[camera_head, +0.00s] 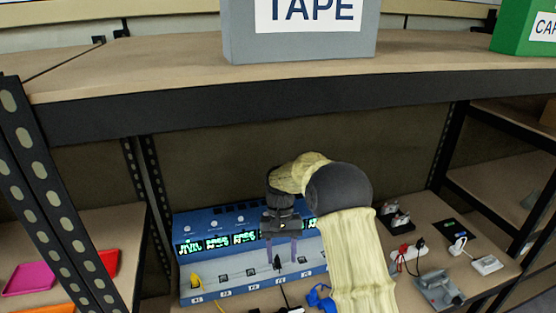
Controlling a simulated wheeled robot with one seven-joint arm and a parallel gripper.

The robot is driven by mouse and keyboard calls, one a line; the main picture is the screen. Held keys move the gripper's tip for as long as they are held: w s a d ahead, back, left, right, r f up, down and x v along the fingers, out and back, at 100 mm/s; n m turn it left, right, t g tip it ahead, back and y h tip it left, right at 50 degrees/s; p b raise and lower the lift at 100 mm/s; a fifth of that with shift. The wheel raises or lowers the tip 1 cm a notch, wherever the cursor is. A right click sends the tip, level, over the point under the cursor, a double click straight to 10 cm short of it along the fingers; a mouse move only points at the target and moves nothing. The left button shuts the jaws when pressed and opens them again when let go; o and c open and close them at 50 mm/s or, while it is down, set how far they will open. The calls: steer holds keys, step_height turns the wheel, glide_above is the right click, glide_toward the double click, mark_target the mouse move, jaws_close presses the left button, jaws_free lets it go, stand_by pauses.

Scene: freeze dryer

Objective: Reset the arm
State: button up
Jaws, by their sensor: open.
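My arm, in a pale yellow cover with a dark joint, reaches up from the bottom of the head view and bends left. My gripper (282,250) points down in front of a blue panel device (197,224) with green displays. Its two thin fingers are apart, with nothing seen between them. The device has a light lower ledge (235,268) with a row of small sockets. The fingertips appear over this ledge; I cannot tell whether they touch it. My arm hides the device's right part.
A grey TAPE box (300,48) and a green box (525,30) stand on the upper shelf (160,75), whose dark front beam is above my arm. Cables, a blue item (320,298), a power strip (405,256) and a grey device (438,290) lie around. Perforated posts (50,190) stand left.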

steer(key=s+d+r+t, duration=0.2)
steer(key=s+d+t, duration=0.1)
steer(key=s+d, duration=0.4)
steer(key=s+d+r+t, duration=0.3)
steer(key=s+d, duration=0.3)
steer(key=s, duration=0.6)
steer(key=shift+s+d+m+t, duration=0.3)
steer(key=shift+d+m+t, duration=0.1)
steer(key=shift+t, duration=0.1)
